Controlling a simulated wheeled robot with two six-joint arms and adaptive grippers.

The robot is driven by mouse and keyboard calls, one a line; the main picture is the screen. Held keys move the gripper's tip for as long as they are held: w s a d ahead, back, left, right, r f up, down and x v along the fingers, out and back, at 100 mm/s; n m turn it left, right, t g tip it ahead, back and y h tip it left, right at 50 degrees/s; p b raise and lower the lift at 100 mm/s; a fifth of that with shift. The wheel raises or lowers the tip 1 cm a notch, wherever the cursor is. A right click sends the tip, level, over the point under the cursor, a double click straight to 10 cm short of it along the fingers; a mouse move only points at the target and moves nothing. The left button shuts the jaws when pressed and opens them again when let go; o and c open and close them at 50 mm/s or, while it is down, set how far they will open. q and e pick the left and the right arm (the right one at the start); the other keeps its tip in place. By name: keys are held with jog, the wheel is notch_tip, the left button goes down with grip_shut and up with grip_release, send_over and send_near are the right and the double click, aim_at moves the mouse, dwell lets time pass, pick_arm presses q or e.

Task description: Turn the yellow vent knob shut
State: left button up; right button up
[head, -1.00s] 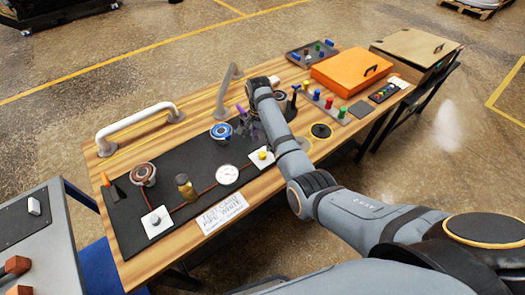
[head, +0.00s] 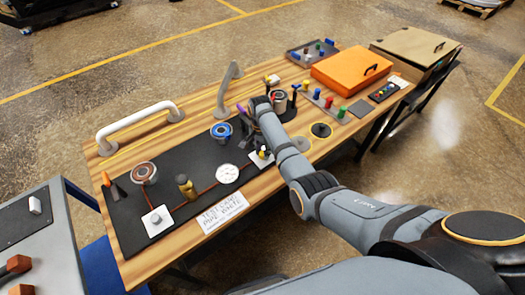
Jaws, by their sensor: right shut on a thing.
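A small yellow knob (head: 262,154) sits on a white square plate at the right part of the dark mat (head: 200,178). My right gripper (head: 258,142) is down at this knob, with its dark fingers shut on it. The fingers and wrist hide part of the knob and plate, so the knob's turn angle cannot be read. My left gripper is out of view.
A round white gauge (head: 228,173), a brass fitting (head: 185,187) and a blue-ringed port (head: 221,131) stand near the gripper. A white handle (head: 137,123) and a grey handle (head: 228,90) rise behind. An orange case (head: 352,71) and coloured pegs (head: 328,102) are to the right.

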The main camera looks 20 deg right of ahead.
grip_shut()
jog(key=n+p, duration=0.2)
jog(key=shift+r+n, duration=0.2)
jog(key=shift+n, duration=0.1)
jog(key=n+p, duration=0.3)
jog(key=n, duration=0.2)
jog(key=n+p, duration=0.2)
jog(key=n, duration=0.3)
jog(key=shift+n+t, duration=0.3)
jog(key=shift+n, duration=0.1)
jog(key=shift+f+n+p, duration=0.15)
jog(key=shift+n+p, duration=0.75)
jog(key=shift+n, duration=1.3)
